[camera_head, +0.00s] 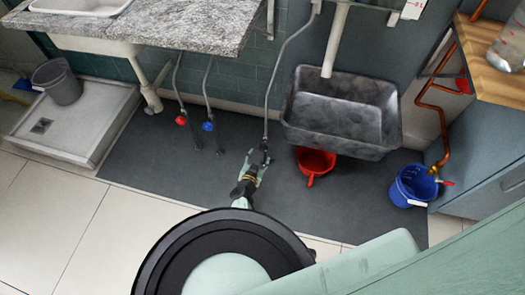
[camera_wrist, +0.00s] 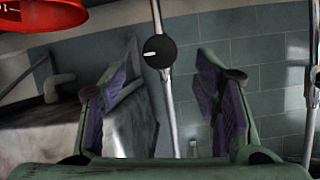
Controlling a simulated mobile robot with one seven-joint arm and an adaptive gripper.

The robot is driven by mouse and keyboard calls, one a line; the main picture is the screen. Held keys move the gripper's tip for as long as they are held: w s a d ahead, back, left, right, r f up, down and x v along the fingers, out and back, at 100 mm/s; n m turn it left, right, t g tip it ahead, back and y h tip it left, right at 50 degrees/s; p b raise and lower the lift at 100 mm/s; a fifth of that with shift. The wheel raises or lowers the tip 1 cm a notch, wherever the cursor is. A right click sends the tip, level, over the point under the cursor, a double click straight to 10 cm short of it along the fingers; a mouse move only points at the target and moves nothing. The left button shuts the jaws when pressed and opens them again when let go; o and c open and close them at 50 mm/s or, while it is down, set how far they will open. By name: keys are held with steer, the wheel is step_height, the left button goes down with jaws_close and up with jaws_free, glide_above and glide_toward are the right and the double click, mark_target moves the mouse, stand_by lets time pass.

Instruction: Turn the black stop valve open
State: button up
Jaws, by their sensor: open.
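The black stop valve is a round black knob (camera_wrist: 159,52) with a short white mark, on a thin pale upright pipe in the wrist view. The mark lies roughly horizontal, across the pipe. In the head view the black valve (camera_head: 265,147) sits at the lower end of a grey hose. My gripper (camera_head: 257,160) is right beside it, with fingers spread. In the wrist view my gripper (camera_wrist: 168,72) is open and empty; the knob appears between the two fingers, closer to the left one. I cannot tell how far ahead of the fingertips it is.
Red (camera_head: 181,120) and blue (camera_head: 208,126) valves stand to the left under the granite counter (camera_head: 190,30). A dark sink (camera_head: 340,110) and red basin (camera_head: 316,162) are to the right. A blue bucket (camera_head: 413,186) stands further right. A tiled wall (camera_wrist: 265,60) is behind the knob.

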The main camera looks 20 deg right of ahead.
mark_target(262, 150)
steer(key=b+x, duration=0.4)
steer(key=x, duration=0.2)
steer(key=shift+f, duration=0.25)
steer(key=shift+w+d, duration=0.35)
steer(key=shift+w, duration=0.2)
steer(key=c, duration=1.2)
